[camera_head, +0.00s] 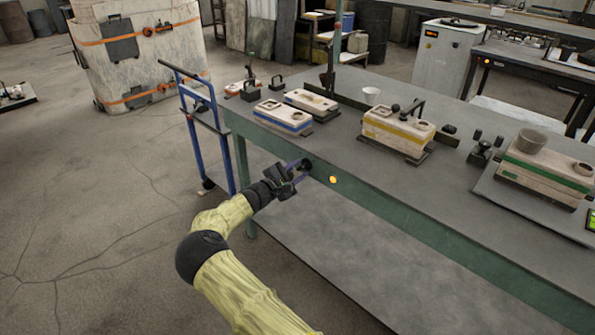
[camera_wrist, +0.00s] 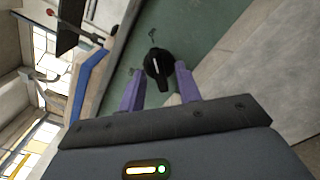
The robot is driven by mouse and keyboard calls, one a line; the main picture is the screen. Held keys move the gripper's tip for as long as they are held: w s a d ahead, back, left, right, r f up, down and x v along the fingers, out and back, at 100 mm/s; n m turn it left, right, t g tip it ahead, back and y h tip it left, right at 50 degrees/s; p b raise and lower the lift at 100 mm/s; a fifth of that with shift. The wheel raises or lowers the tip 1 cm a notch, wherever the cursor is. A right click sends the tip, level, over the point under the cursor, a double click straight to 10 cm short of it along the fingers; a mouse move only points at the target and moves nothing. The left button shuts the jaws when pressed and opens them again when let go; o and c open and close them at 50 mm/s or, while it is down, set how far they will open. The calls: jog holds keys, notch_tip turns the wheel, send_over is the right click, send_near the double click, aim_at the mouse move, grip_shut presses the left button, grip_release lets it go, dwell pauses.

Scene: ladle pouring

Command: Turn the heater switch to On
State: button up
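The heater switch is a black rotary knob with a white pointer mark. In the wrist view the knob (camera_wrist: 154,62) sits on the green table apron, its pointer nearly upright in the picture. In the head view the knob (camera_head: 307,165) shows on the front apron, partly behind my gripper. My gripper (camera_head: 295,170) is right at the knob. In the wrist view my gripper (camera_wrist: 160,68) has its purple fingers apart, one on each side of the knob, with nothing clamped. I cannot tell whether the right finger touches it. An orange light (camera_head: 333,180) glows right of the knob.
The workbench (camera_head: 335,150) carries a blue-striped block (camera_head: 283,118), a yellow-striped block (camera_head: 400,130), a green-striped block (camera_head: 545,175) and a small white cup (camera_head: 371,95). A blue cart (camera_head: 200,120) stands close left of the bench. Open floor lies in front and left.

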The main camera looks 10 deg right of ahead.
jog(key=p+v, duration=0.1)
jog(key=v, duration=1.6)
jog(key=shift+s+a, duration=0.15)
